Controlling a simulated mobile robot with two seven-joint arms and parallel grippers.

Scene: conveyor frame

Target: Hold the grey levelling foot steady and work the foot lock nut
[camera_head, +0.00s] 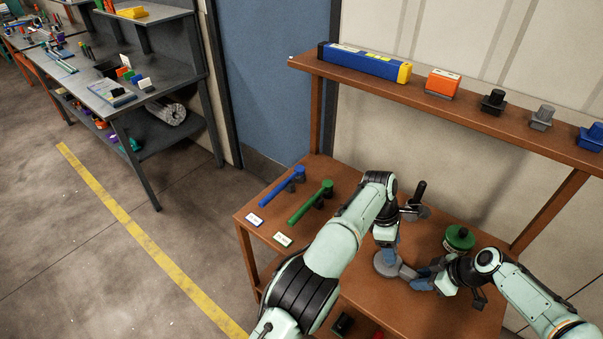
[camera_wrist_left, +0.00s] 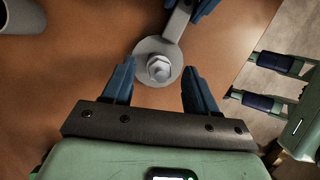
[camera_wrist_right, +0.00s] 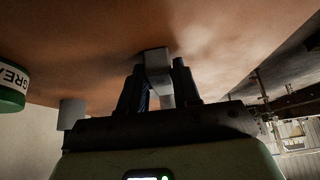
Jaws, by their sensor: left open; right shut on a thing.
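The grey levelling foot (camera_head: 384,266) lies on the brown bench as a round disc with a flat grey bar. In the left wrist view, the foot lock nut (camera_wrist_left: 160,69) sits on top of the disc. My left gripper (camera_head: 391,252) is open above the disc. Its fingertips (camera_wrist_left: 158,84) stand on either side of the nut, apart from it in the picture. My right gripper (camera_head: 424,279) is shut on the foot's bar, which shows between its fingers in the right wrist view (camera_wrist_right: 159,72). The nut is hidden by my left gripper in the head view.
A green grease tub (camera_head: 460,237) stands behind my right gripper. A grey part with a black upright handle (camera_head: 418,192) stands behind my left wrist. Blue (camera_head: 282,187) and green (camera_head: 312,202) tools lie at the left with labels. A raised shelf (camera_head: 470,108) holds several items.

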